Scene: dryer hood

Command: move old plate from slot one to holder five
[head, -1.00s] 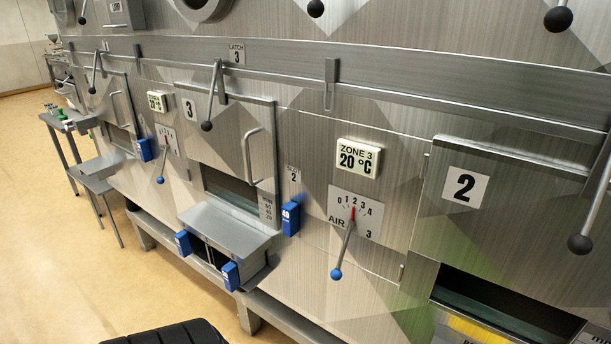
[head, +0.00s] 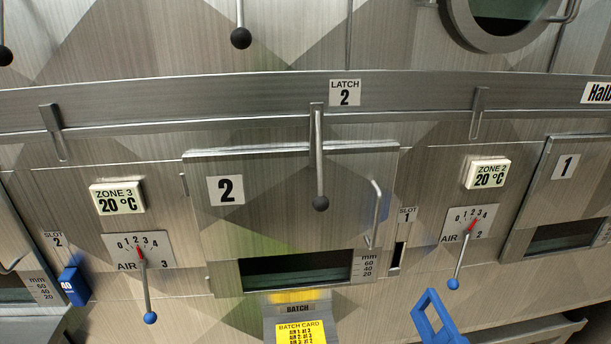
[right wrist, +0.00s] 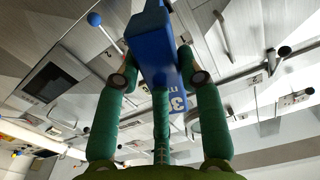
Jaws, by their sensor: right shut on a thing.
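A blue plate with a loop-shaped top (head: 437,318) shows at the bottom right of the head view; its lower part is out of frame. In the right wrist view a blue plate (right wrist: 158,50) with white lettering, only partly readable, stands between the green fingers of my right gripper (right wrist: 160,75), which is shut on it. Slot 1, under its label (head: 407,215), shows a dark narrow opening (head: 397,255) with no blue plate in it. Holder five is not identifiable in these views. My left gripper is not in view.
Slot 2 holds a blue plate marked 40 (head: 74,287). A yellow batch card (head: 301,333) and air levers (head: 146,285) stick out from the steel front.

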